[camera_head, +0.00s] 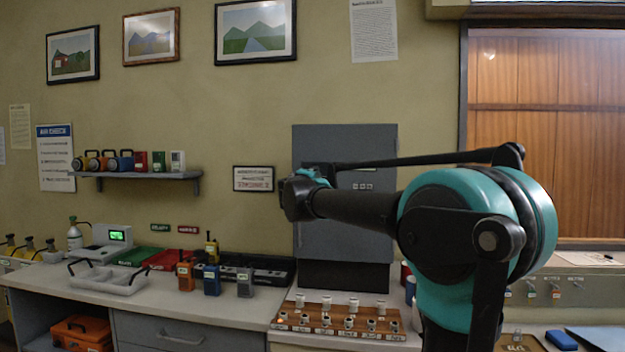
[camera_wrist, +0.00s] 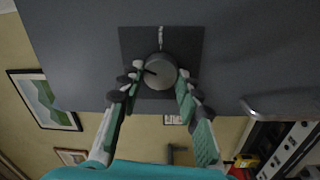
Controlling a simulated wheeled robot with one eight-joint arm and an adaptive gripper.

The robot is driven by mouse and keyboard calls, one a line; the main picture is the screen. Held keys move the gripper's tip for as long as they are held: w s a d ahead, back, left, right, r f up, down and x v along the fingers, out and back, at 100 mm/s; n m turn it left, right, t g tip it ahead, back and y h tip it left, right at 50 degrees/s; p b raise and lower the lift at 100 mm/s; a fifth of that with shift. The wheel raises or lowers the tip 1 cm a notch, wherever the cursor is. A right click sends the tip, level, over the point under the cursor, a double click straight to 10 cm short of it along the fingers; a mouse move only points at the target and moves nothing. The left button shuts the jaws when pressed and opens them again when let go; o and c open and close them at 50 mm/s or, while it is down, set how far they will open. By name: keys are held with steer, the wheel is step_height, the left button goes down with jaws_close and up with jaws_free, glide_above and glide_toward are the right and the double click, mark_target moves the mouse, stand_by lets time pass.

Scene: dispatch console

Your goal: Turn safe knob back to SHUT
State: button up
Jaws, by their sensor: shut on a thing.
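The safe (camera_head: 345,225) is a grey cabinet on the counter against the back wall; its front fills the upper part of the wrist view. The round grey safe knob (camera_wrist: 161,70) sits on a dark square plate (camera_wrist: 190,42). A dark line on the knob points to the left in the wrist view. A small pale marking on the plate is too small to read. My gripper (camera_wrist: 161,73) has one finger on each side of the knob and is shut on it. In the head view my gripper (camera_head: 312,178) is at the safe's front, and the knob is hidden.
Left of the safe, the counter holds several handheld radios (camera_head: 212,279) and a grey tray (camera_head: 110,279). A wooden rack (camera_head: 335,333) with several small pieces stands in front of the safe. A shelf (camera_head: 140,175) hangs on the wall to the left.

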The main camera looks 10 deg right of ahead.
steer(key=n, duration=0.5)
steer(key=shift+f, duration=0.1)
stand_by(0.4)
steer(key=o, duration=1.2)
steer(key=shift+c, duration=0.2)
steer(key=shift+s, duration=0.15)
steer(key=v, duration=1.1)
steer(key=shift+s, duration=0.4)
steer(key=shift+f, duration=0.15)
